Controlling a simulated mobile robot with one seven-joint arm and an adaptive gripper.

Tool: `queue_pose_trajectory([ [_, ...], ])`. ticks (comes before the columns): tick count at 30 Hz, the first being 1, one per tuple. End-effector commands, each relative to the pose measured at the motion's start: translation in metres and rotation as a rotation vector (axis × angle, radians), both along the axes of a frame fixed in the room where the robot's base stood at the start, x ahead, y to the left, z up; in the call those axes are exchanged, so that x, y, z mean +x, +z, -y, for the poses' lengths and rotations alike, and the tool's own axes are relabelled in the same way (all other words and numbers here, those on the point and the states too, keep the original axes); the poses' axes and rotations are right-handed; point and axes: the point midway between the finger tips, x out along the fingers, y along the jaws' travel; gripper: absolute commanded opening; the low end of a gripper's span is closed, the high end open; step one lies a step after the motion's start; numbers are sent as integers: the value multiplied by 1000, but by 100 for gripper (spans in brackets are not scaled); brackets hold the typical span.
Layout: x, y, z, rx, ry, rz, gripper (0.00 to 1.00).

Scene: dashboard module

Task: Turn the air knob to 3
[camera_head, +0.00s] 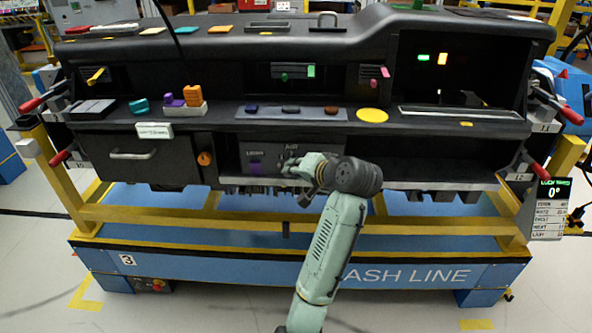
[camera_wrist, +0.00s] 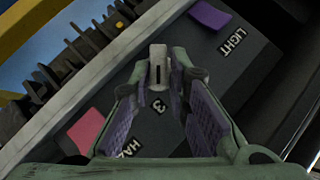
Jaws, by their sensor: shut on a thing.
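The air knob (camera_wrist: 158,72) is a small light grey knob with a dark line on its face. It sits between the fingertips of my gripper (camera_wrist: 159,66), which is shut on it. In the wrist view a printed 3 lies on the dark panel (camera_wrist: 255,80) just below the knob, between the fingers. Other dial marks are hidden or too small to read. In the head view my gripper (camera_head: 291,167) is at the lower middle panel, under the AIR label (camera_head: 291,148), and it hides most of the knob.
A purple LIGHT switch (camera_wrist: 210,16) and a pink HAZ switch (camera_wrist: 86,131) flank the knob; the purple switch (camera_head: 256,167) also shows in the head view. A dark shelf edge overhangs the panel. A drawer (camera_head: 133,158) and an orange knob (camera_head: 205,158) are to the left.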

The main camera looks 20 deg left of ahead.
Motion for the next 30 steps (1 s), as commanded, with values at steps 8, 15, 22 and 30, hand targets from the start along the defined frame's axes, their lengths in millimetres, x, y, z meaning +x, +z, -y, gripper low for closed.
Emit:
queue_pose_trajectory([
  [8, 0, -9, 0, -7, -2, -20, 0],
  [15, 0, -9, -1, -8, 1, -17, 30],
  [22, 0, -6, -2, -6, 2, -12, 33],
  [30, 0, -3, -1, -3, 2, -6, 33],
])
